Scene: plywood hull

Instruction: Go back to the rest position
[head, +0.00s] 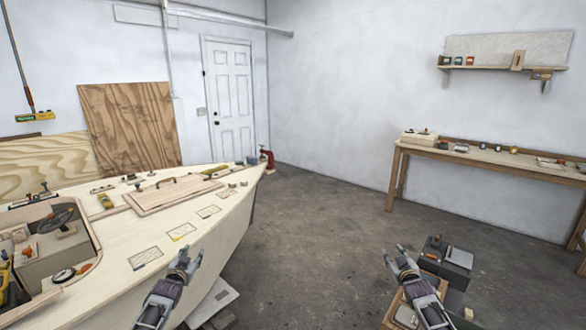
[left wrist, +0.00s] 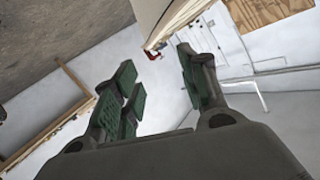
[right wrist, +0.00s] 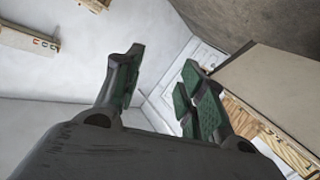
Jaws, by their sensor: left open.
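My left gripper (head: 187,257) is in front of the plywood hull's side, near the bottom middle of the head view. In the left wrist view its green-padded fingers (left wrist: 158,88) stand apart with nothing between them. My right gripper (head: 397,256) is over the grey floor at the lower right of the head view. In the right wrist view its fingers (right wrist: 160,90) are spread apart and empty. Neither gripper appears to touch anything.
The plywood hull (head: 120,235) fills the left, with a hatch, a steering wheel and small parts on its deck. A dark toolbox (head: 447,262) stands close to my right gripper. A wooden workbench (head: 480,158) lines the right wall. The floor (head: 310,215) between is clear.

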